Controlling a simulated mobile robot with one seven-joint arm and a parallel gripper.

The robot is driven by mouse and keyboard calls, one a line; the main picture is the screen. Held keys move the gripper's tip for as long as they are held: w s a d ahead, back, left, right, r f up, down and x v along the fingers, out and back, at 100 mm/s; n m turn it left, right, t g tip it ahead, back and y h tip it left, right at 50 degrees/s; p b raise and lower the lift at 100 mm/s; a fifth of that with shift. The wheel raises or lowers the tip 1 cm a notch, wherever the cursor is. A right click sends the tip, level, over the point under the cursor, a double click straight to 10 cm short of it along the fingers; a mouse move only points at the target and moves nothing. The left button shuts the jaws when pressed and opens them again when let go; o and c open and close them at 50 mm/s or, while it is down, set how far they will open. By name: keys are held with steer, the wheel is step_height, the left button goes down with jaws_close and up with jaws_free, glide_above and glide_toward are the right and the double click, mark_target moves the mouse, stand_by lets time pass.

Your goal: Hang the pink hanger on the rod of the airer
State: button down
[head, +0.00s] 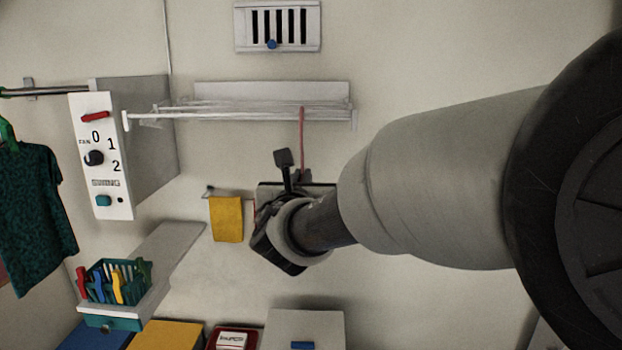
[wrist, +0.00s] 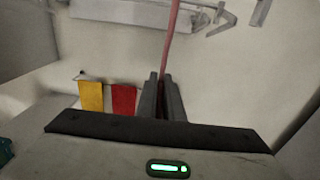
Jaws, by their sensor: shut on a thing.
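The pink hanger (head: 302,140) shows in the head view as a thin upright strip between the airer and my gripper. Its top overlaps the airer's front edge at the right; I cannot tell if it touches or hooks the rod. In the wrist view the hanger (wrist: 171,38) rises from between the fingers of my gripper (wrist: 162,84), which are shut on it. The white airer (head: 240,115) is fixed to the wall, above my gripper in the head view. My arm hides the hanger's lower part in the head view.
A grey control box (head: 101,155) is on the wall at left, by a green garment (head: 34,215). A yellow cloth (head: 227,219) and a red cloth (wrist: 123,99) hang below the airer. A peg basket (head: 118,280) stands lower left. A vent (head: 278,27) is above.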

steer(key=c, duration=1.8)
jaws_free()
steer(key=shift+s, duration=0.1)
steer(key=s, duration=1.7)
steer(key=s+d+f+m+g+h+p, duration=0.2)
steer(key=s+d+m+g+h, duration=0.15)
steer(key=d+m, duration=0.6)
steer(key=s+d+f+m+g+h+p, duration=0.25)
steer(key=d+m+g, duration=0.25)
steer(key=d+m, duration=0.45)
steer(key=s+m+g+y, duration=0.1)
steer(key=s+m+y, duration=0.1)
steer(key=m, duration=0.3)
steer(key=s+a+f+m+g+y+p, duration=0.1)
steer(key=s+m+y, duration=0.1)
steer(key=m, duration=0.4)
steer(key=s+a+f+m+g+y+p, duration=0.1)
steer(key=s+m+y, duration=0.1)
steer(key=s+m, duration=0.2)
steer(key=shift+s+a+f+m+g+y, duration=0.15)
steer(key=shift+f+m+g+y, duration=0.15)
steer(key=shift+m, duration=0.5)
